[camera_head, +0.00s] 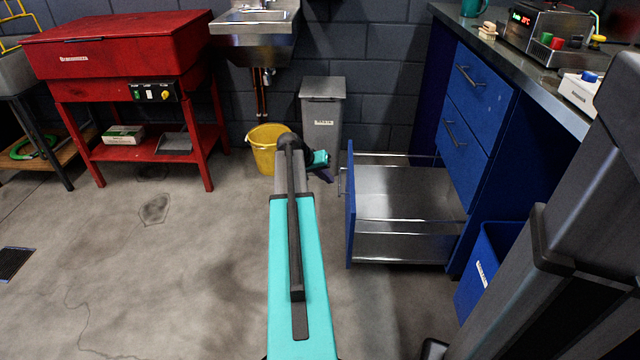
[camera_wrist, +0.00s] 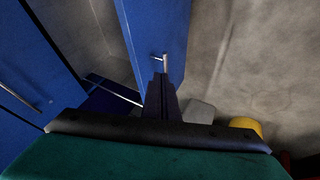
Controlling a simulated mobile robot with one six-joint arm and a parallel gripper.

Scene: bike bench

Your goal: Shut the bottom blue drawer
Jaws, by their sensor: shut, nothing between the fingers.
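The bottom blue drawer is pulled far out of the blue cabinet (camera_head: 508,125) and shows a bare metal inside (camera_head: 405,190). Its blue front (camera_head: 350,225) faces left in the head view. In the wrist view the drawer front (camera_wrist: 152,28) is at top centre, with a small metal handle (camera_wrist: 165,62). My gripper (camera_head: 326,177) is shut and empty, just left of the far end of the drawer front. In the wrist view my gripper (camera_wrist: 160,80) overlaps the front near the handle; I cannot tell whether it touches.
Two upper drawers (camera_head: 468,110) are shut. A blue bin (camera_head: 484,272) stands in front of the cabinet at right. A yellow bucket (camera_head: 264,152) and a grey bin (camera_head: 322,112) stand behind my gripper. A red bench (camera_head: 120,50) is at left. The floor between is clear.

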